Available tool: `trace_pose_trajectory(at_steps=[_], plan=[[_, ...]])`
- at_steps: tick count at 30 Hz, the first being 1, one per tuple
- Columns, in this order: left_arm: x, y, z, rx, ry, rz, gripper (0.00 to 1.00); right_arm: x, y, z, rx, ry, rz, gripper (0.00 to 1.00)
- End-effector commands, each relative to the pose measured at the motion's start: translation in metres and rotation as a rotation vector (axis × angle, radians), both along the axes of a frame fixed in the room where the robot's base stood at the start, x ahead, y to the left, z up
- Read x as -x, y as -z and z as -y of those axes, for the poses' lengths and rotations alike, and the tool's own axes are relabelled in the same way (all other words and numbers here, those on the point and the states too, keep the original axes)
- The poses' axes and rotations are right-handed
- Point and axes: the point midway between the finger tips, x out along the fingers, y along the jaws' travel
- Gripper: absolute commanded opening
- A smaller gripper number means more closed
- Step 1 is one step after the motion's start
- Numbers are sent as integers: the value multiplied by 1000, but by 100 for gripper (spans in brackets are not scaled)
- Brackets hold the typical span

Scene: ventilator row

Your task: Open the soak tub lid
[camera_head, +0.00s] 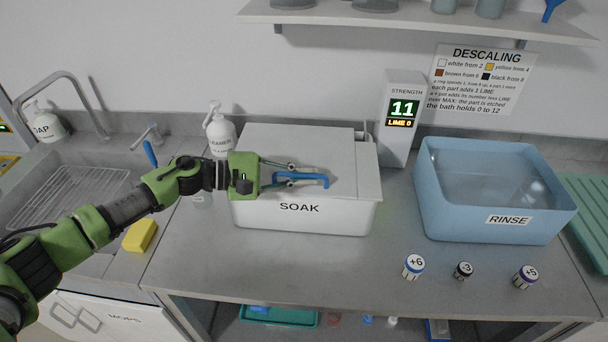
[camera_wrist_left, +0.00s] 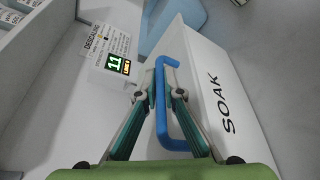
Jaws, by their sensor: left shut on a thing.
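The white soak tub (camera_head: 270,219) stands on the counter, with "SOAK" on its front. Its white lid (camera_head: 300,143) lies flat over the top, and I see no inside of the tub. A blue handle (camera_head: 316,180) is on the lid near the front edge; it also shows in the left wrist view (camera_wrist_left: 161,115). My left gripper (camera_head: 292,173) reaches in from the left and is shut on the blue handle, with its fingertips (camera_wrist_left: 161,80) around the bar. My right gripper is not in view.
A strength display (camera_head: 402,110) reading 11 stands behind the tub's right side. A blue rinse tub (camera_head: 455,215) is to the right. Several small numbered jars (camera_head: 413,267) stand along the front. A pump bottle (camera_head: 221,135) is behind left, a yellow sponge (camera_head: 140,235) near the sink.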

Motion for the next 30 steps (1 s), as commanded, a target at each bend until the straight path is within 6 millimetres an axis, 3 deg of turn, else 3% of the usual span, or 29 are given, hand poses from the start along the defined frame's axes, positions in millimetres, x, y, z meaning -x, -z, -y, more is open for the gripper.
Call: trace_pose_trajectory(at_steps=[13,23,30], plan=[[-22,-69,0,2,-2,-242,0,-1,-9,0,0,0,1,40],[-51,-115,1,5,-2,-472,0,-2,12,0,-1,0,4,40],[-66,-133,0,5,-2,-479,0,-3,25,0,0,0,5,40]])
